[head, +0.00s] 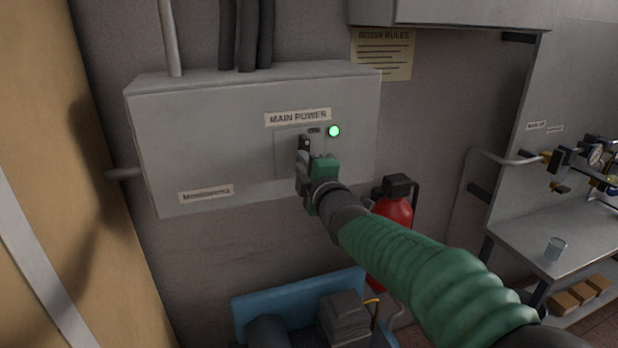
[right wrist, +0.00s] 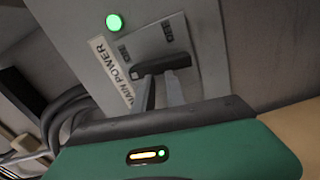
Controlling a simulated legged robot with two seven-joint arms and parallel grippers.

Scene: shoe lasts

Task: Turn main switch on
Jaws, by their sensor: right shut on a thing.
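The grey box labelled MAIN POWER (head: 230,140) hangs on the wall in the head view. Its black main switch (head: 305,144) sits on a plate beneath the label, and it also shows in the right wrist view (right wrist: 163,65). A lit green lamp (head: 334,131) is beside the switch, also clear in the right wrist view (right wrist: 114,22). My right gripper (head: 302,160) is at the switch, its fingers (right wrist: 161,90) shut on the black handle. The fingers partly hide the handle in the head view. My left gripper is not in view.
A red fire extinguisher (head: 393,212) stands below right of the box, behind my right arm. Blue-framed equipment (head: 290,296) is on the floor below. A metal bench (head: 545,240) with a glass and valves is at right. A tan panel (head: 75,150) stands at left.

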